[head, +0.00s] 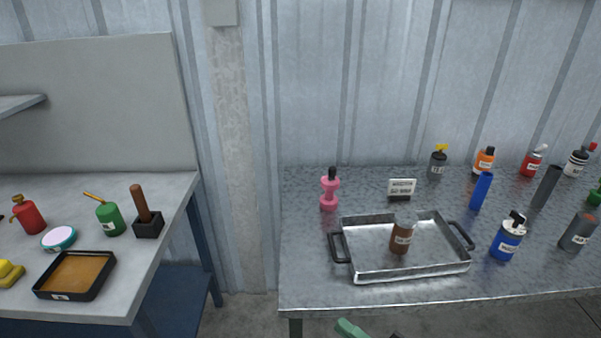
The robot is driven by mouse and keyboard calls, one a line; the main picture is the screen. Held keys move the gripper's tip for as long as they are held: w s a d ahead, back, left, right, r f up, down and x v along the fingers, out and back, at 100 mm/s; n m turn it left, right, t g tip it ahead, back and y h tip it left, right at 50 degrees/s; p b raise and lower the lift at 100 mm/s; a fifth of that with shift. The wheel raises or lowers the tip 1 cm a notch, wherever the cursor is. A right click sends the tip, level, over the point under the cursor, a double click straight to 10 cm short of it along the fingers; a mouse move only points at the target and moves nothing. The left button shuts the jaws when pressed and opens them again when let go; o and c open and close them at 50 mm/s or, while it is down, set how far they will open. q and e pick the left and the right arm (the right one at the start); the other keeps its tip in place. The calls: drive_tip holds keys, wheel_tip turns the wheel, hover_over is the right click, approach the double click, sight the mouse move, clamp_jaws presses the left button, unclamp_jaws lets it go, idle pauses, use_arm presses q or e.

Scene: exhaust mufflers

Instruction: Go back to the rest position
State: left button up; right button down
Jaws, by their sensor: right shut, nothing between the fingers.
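Only a small piece of my right gripper (352,328) shows, a green tip at the bottom edge, in front of the right metal table (310,289). It is shut and empty, and the rest of it is cut off by the frame. It appears apart from the objects on the table. My left gripper is not in view.
On the right table, a metal tray (365,270) with black handles holds a brown container (401,237). A pink bottle (329,190), a small sign (402,189) and several mufflers or bottles stand around it. A left table (165,205) carries a shallow tray (107,281). A floor gap separates the tables.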

drive_tip(key=s+d+f+m+t+h, duration=0.1)
drive_tip(key=s+d+f+m+h, duration=0.4)
drive_tip(key=m, duration=0.3)
drive_tip(key=s+d+f+m+h, duration=0.2)
drive_tip(key=d+f+m+h, duration=0.1)
drive_tip(key=f+m+h, duration=0.4)
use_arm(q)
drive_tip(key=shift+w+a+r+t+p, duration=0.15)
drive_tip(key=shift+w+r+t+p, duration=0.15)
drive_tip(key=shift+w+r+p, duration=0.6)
use_arm(e)
drive_tip(key=s+d+f+m+g+h, duration=0.1)
drive_tip(key=s+f+m+g, duration=0.1)
drive_tip(key=s+f+m, duration=0.2)
drive_tip(key=s+d+f+m+g+h, duration=0.1)
drive_tip(key=s+d+f+m+g, duration=0.1)
drive_tip(key=s, duration=0.9)
wheel_tip(320, 180, down, 4)
drive_tip(key=m+g, duration=0.1)
drive_tip(key=m, duration=0.1)
drive_tip(key=shift+s+d+m, duration=0.2)
drive_tip(key=shift+m, duration=0.2)
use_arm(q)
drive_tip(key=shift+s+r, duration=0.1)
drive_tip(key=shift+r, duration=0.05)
use_arm(e)
drive_tip(key=shift+r, duration=0.1)
